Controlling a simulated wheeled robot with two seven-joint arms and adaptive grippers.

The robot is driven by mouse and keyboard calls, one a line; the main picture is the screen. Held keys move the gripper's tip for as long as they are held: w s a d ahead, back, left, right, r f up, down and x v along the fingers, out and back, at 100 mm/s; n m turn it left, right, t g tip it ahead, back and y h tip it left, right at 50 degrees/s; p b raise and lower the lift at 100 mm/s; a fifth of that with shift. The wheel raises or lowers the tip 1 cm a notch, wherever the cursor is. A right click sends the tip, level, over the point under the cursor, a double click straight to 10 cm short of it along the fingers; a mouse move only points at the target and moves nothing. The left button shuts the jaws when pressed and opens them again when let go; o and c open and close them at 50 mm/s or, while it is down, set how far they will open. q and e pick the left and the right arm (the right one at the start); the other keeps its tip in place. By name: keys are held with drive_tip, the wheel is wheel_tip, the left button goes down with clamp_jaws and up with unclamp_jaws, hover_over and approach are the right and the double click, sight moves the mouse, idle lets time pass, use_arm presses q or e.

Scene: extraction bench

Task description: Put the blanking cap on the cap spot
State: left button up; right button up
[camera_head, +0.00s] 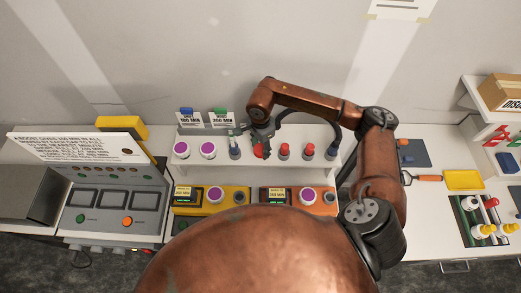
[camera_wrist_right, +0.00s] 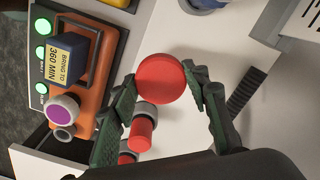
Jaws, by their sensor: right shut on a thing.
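My right gripper (camera_head: 259,146) is over the white shelf (camera_head: 215,168) in the head view, with its fingers pointing down. It is shut on a red round-topped piece (camera_wrist_right: 163,78), which sits between the two green fingertips in the right wrist view. The red piece also shows under the gripper in the head view (camera_head: 259,153). I cannot tell whether it is the blanking cap or whether it still touches the shelf. I cannot make out which place is the cap spot. My left gripper is not in view.
Red-topped pieces (camera_head: 283,150) stand right of the gripper, purple-topped ones (camera_head: 208,150) to its left. A yellow unit (camera_head: 232,207) and an orange unit (camera_head: 287,207) sit in front. A dark mat (camera_head: 416,158) and a yellow tray (camera_head: 463,180) lie on the right bench.

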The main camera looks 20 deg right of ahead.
sight(259, 148)
drive_tip(key=f+p, duration=0.1)
drive_tip(key=w+f, duration=0.1)
drive_tip(key=f, duration=0.1)
drive_tip(key=shift+w+a+p, duration=0.1)
drive_tip(key=shift+a+p, duration=0.05)
drive_tip(key=shift+p, duration=0.25)
drive_tip(key=shift+f, duration=0.3)
drive_tip(key=shift+s+f, duration=0.1)
drive_tip(key=shift+s, duration=0.1)
drive_tip(key=shift+w+f, duration=0.1)
drive_tip(key=shift+f, duration=0.1)
drive_tip(key=o, duration=0.8)
drive_tip(key=shift+o, duration=2.2)
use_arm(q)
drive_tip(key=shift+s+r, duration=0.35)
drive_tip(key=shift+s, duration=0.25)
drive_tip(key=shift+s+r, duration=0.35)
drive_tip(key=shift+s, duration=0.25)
